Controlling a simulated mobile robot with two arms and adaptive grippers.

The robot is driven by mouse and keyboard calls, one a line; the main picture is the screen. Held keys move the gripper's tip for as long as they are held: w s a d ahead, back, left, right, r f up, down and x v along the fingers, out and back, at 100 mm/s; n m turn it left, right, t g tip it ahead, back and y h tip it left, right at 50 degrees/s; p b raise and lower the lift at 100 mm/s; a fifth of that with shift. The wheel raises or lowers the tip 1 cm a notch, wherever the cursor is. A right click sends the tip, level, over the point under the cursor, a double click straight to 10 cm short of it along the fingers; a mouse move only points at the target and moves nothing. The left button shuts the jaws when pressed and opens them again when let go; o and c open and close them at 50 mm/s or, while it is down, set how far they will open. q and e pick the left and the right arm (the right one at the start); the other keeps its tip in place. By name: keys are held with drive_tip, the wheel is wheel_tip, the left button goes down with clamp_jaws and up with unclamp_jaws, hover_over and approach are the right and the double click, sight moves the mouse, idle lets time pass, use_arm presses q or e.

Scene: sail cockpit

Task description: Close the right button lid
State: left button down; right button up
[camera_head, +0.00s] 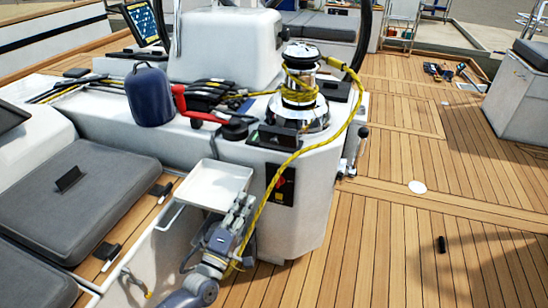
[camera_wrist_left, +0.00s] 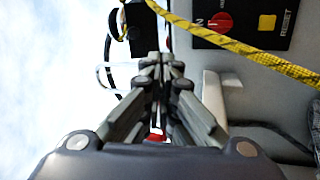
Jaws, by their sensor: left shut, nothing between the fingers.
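The black button unit (camera_head: 265,137) sits on the edge of the white console top, just in front of the winch. A dark flap (camera_head: 281,137) stands raised on its right part; I take it for the right button lid, standing open. My left gripper (camera_head: 243,203) is shut and empty, below and to the left of the unit, in front of the console's side wall and apart from the lid. In the left wrist view its closed fingers (camera_wrist_left: 161,65) point toward a black part (camera_wrist_left: 138,25) at the top, possibly the button unit. My right gripper is out of view.
A yellow rope (camera_head: 268,186) hangs from the winch (camera_head: 302,90) past the unit and behind my gripper. A black switch panel (camera_head: 280,187) with red knob is on the wall. A white tray (camera_head: 213,185) is left of my gripper; a blue bag (camera_head: 150,95) stands on the console.

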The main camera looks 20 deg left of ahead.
use_arm(q)
wheel_tip(320, 180, up, 4)
drive_tip(key=n+t, duration=0.1)
drive_tip(key=n, duration=0.1)
drive_tip(key=b, duration=0.1)
approach(272, 135)
drive_tip(key=w, duration=0.4)
drive_tip(key=shift+w+d+r, duration=0.15)
drive_tip(key=shift+d+r, duration=0.05)
drive_tip(key=shift+r, duration=0.4)
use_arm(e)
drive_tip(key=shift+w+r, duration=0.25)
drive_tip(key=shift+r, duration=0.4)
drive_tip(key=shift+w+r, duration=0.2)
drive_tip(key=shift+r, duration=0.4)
use_arm(q)
drive_tip(key=shift+w, duration=0.1)
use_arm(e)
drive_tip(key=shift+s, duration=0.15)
